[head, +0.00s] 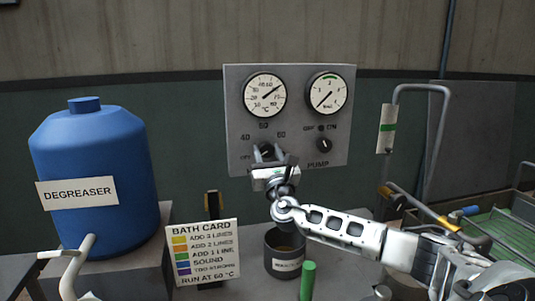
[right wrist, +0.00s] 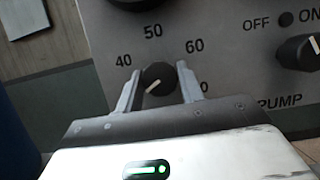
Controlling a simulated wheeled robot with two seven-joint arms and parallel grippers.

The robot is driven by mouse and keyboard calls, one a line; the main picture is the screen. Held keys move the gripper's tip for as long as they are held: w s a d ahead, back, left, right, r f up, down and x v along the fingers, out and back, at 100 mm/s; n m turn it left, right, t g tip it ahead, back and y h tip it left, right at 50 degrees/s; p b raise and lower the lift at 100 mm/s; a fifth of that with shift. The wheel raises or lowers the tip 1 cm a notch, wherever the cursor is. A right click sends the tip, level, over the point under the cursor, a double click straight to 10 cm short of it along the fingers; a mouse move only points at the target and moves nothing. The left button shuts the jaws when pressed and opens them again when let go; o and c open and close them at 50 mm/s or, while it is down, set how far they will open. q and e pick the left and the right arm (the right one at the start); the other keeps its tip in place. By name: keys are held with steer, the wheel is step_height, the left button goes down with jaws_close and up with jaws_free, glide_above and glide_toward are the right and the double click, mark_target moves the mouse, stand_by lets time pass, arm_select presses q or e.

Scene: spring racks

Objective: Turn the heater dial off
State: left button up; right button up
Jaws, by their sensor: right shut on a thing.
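The heater dial (head: 264,150) is a round black knob with a white pointer line, low on the left of the grey control panel (head: 237,110). In the right wrist view the dial (right wrist: 158,78) shows between my fingers, its pointer line aimed at the lower left. The marks 40, 50 and 60 show around it; the lower marks are partly hidden by my fingers. My right gripper (head: 268,160) is at the panel, shut on the dial with one finger on each side. My left gripper is not in view.
The pump knob (head: 324,145) sits to the right of the dial, below two gauges (head: 265,95). A blue degreaser drum (head: 95,160) stands at the left. A bath card (head: 205,252) and a dark cup (head: 285,262) stand below the panel. A green-floored rack (head: 500,228) lies at the right.

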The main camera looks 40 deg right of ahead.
steer(key=o, duration=1)
steer(key=b+v, duration=0.1)
steer(key=v, duration=0.6)
steer(key=shift+s+f+b, duration=0.2)
steer(key=shift+s+b, duration=0.05)
steer(key=shift+b, duration=0.1)
steer(key=shift+a, duration=0.1)
